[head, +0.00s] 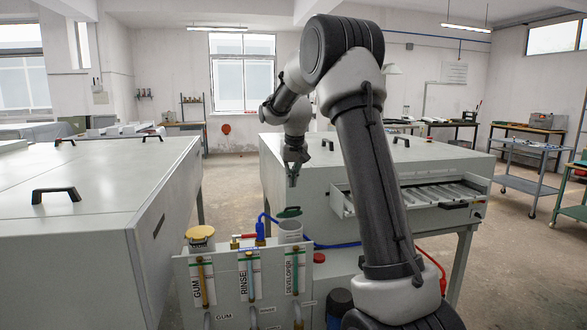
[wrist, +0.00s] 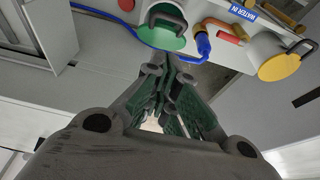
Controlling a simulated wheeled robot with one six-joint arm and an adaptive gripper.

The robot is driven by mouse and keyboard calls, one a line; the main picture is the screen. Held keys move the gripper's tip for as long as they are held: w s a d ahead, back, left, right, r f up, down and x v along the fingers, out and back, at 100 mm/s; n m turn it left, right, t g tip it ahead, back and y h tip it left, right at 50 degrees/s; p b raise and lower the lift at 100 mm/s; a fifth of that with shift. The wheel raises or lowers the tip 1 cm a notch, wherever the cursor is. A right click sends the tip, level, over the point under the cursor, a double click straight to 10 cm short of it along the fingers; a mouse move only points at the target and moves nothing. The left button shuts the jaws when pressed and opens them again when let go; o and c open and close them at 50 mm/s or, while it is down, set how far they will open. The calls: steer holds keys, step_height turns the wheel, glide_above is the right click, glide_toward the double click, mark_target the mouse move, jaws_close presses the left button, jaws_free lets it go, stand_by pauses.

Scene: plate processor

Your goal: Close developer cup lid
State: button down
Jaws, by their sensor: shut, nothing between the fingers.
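The developer cup (head: 290,232) is a grey cylinder behind the white panel strip marked DEVELOPER. Its dark green lid (head: 289,212) shows at the top of the cup, raised and tilted rather than flat on the rim. In the wrist view the green lid (wrist: 160,41) with a dark handle is at the top centre, just beyond my fingertips. My gripper (head: 292,183) is above the lid in the head view, pointing down, with a gap between them. In the wrist view my gripper (wrist: 172,62) has its fingers together and holds nothing; they hide part of the area below the lid.
The gum cup's yellow lid (head: 200,233) stands to the left. A blue valve and hose (head: 262,226) lie between the cups. A large grey cabinet (head: 90,200) is at left; a machine with an open roller tray (head: 430,195) is behind my arm.

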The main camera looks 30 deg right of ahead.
glide_above(291, 211)
step_height(291, 211, down, 6)
steer(key=shift+s, duration=0.5)
steer(key=shift+s+a, duration=0.1)
steer(key=shift+s+f, duration=0.3)
